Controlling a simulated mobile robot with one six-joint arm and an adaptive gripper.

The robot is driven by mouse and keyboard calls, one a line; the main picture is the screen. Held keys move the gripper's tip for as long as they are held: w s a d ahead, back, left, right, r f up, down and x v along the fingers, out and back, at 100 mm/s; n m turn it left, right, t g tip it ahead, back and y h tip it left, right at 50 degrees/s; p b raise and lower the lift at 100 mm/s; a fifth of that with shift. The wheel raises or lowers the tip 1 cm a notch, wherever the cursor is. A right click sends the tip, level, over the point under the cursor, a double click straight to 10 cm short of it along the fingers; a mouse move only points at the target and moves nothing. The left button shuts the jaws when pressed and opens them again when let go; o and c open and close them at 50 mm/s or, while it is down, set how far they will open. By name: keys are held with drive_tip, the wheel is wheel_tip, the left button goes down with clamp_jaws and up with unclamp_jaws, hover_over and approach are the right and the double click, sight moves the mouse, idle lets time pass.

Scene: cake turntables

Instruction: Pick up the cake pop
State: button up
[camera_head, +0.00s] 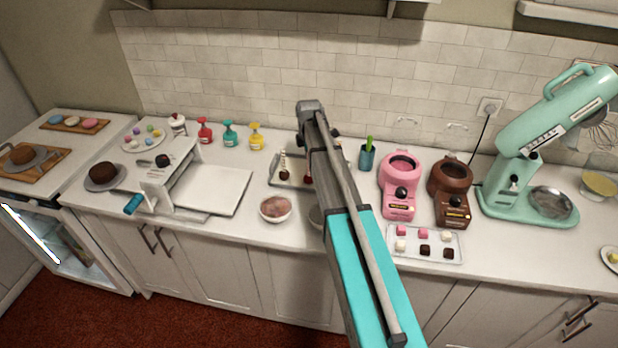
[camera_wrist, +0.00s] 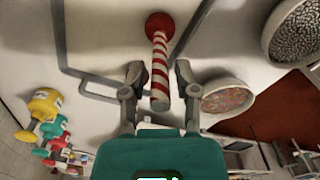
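In the wrist view a cake pop (camera_wrist: 160,60) shows a round red head at the top and a red-and-white striped stick pointing down toward my gripper. My gripper (camera_wrist: 158,76) is open, with one finger on each side of the stick and a visible gap on both sides. In the head view only a bit of the red cake pop (camera_head: 308,179) shows beside my arm, which hides my fingers. A dark cake pop (camera_head: 284,172) with a pale stick stands left of it on a metal-framed tray or rack (camera_head: 290,184).
A bowl of pinkish sprinkles (camera_head: 275,208) sits in front of the rack; another bowl (camera_head: 316,215) is partly behind my arm. Pink (camera_head: 399,203) and brown (camera_head: 450,207) machines stand to the right, a white board machine (camera_head: 212,190) to the left. Coloured bottles (camera_head: 229,132) line the back.

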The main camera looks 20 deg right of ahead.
clamp_jaws()
drive_tip(key=shift+r, duration=0.15)
wheel_tip(320, 180, up, 3)
drive_tip(key=p, duration=0.2)
drive_tip(key=shift+f+p, duration=0.2)
drive_tip(key=shift+p, duration=0.2)
drive_tip(key=s+a+r+p, duration=0.2)
drive_tip(key=s+r+p, duration=0.8)
drive_tip(key=s, duration=0.3)
drive_tip(key=shift+s, duration=0.4)
